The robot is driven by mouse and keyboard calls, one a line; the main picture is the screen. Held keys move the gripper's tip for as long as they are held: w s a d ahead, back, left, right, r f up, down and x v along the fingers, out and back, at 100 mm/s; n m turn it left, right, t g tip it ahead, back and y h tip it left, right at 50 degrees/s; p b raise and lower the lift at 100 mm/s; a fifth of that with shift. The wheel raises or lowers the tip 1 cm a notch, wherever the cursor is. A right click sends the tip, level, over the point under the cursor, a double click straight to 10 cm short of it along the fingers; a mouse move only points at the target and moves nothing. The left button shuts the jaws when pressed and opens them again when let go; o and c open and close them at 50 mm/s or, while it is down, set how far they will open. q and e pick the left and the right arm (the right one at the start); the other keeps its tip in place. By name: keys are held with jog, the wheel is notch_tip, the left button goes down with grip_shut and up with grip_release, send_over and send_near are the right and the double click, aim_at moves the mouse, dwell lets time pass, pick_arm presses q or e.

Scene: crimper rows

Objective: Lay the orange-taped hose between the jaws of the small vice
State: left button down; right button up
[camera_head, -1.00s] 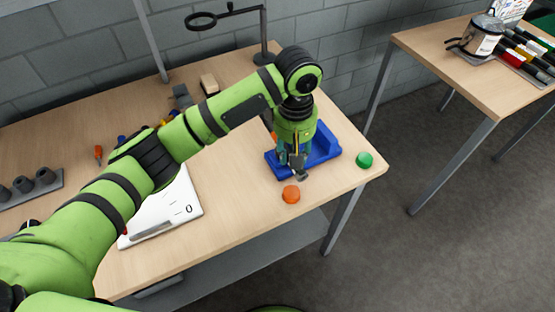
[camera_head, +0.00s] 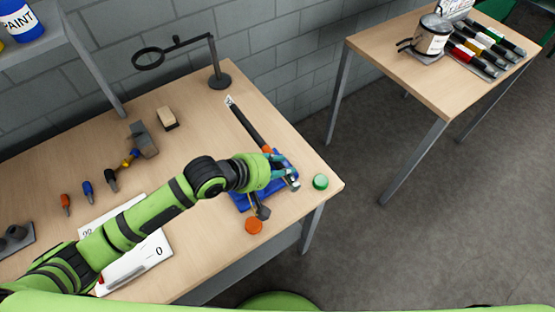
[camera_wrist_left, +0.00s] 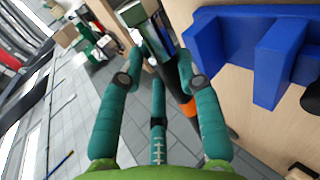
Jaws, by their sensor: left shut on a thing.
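The orange-taped hose (camera_head: 248,127) is a dark, straight length with a white tag at its far end and an orange band beside my left gripper. My left gripper (camera_head: 283,172) is shut on it near its metal-tipped end. In the left wrist view the hose (camera_wrist_left: 188,103) runs between the teal fingers. The small blue vice (camera_head: 240,201) sits on the bench at its right end, partly hidden under my gripper. In the left wrist view the vice (camera_wrist_left: 270,62) is to the right of the hose. I cannot tell the hose's height over the jaws. My right gripper is not in view.
A green cap (camera_head: 320,181) lies right of the vice and an orange cap (camera_head: 254,226) in front of it. A magnifier stand (camera_head: 219,80) stands at the back.

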pick_arm(q)
jog(key=shift+r, duration=0.1)
notch_tip(320, 180, down, 9)
jog(key=b, duration=0.9)
jog(key=shift+s, duration=0.15)
jog(key=shift+r, duration=0.1)
jog(key=shift+s+f, duration=0.1)
jog(key=shift+f, duration=0.5)
jog(key=shift+a+f+b, duration=0.1)
jog(key=shift+f+b, duration=0.1)
jog(key=shift+b, duration=0.1)
